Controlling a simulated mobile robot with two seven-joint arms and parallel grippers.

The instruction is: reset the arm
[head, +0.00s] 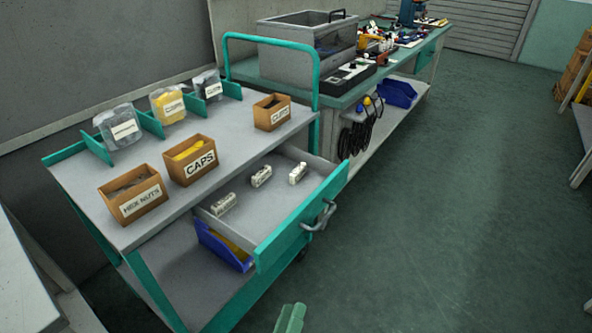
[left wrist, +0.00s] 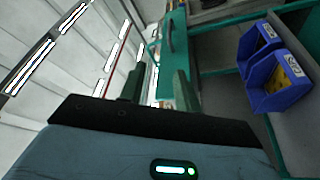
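My left gripper (head: 290,318) shows only as green fingertips at the bottom edge of the head view, in front of the cart and below its open drawer. In the left wrist view my left gripper (left wrist: 159,88) has its two green fingers apart, with nothing seen between them. The wrist view looks tilted, with the cart's green parts and blue bins beyond the fingers. The rest of the left arm is outside the head view. My right gripper is in neither view.
The grey cart (head: 105,205) carries labelled brown boxes and bags. Its drawer (head: 300,225) is pulled out, holding three small white blocks. A blue bin (head: 222,246) sits below. A workbench (head: 345,95) stands behind. The floor (head: 450,220) at right is clear.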

